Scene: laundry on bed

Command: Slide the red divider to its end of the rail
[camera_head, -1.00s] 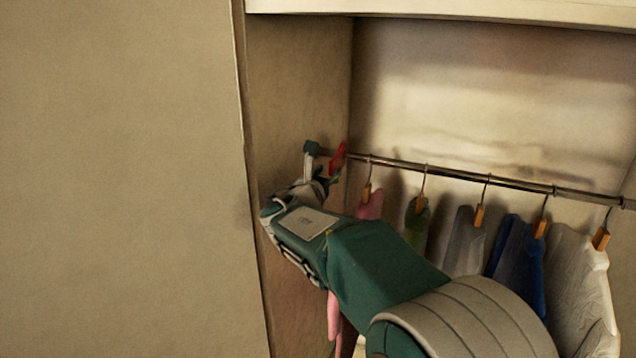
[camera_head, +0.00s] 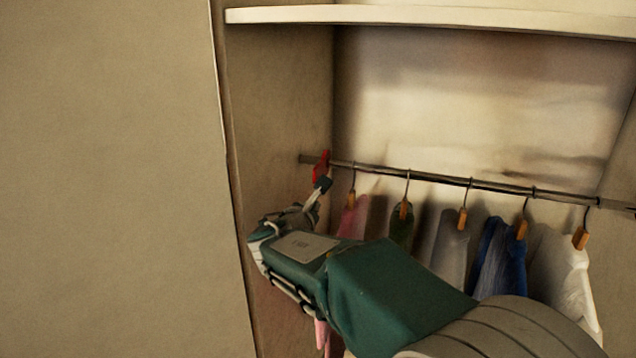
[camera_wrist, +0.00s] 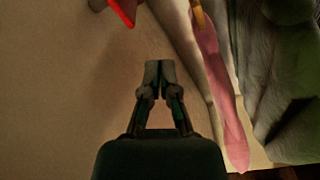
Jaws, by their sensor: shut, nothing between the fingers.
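The red divider (camera_head: 321,166) hangs on the metal rail (camera_head: 430,177) near its left end, close to the closet's left wall. A short stretch of bare rail shows to its left. In the wrist view, part of the red divider (camera_wrist: 123,10) shows at the top edge. My gripper (camera_head: 323,183) is just below the divider in the head view; whether they touch is unclear there. In the wrist view, my gripper (camera_wrist: 160,66) is shut and empty, with the divider apart from the fingertips, above and to the left.
Several garments on hangers, from a pink one (camera_head: 353,218) to a white one (camera_head: 562,270), hang along the rail to the right of the divider. A shelf (camera_head: 430,17) spans above. The closet's left wall (camera_head: 280,110) is close beside my gripper.

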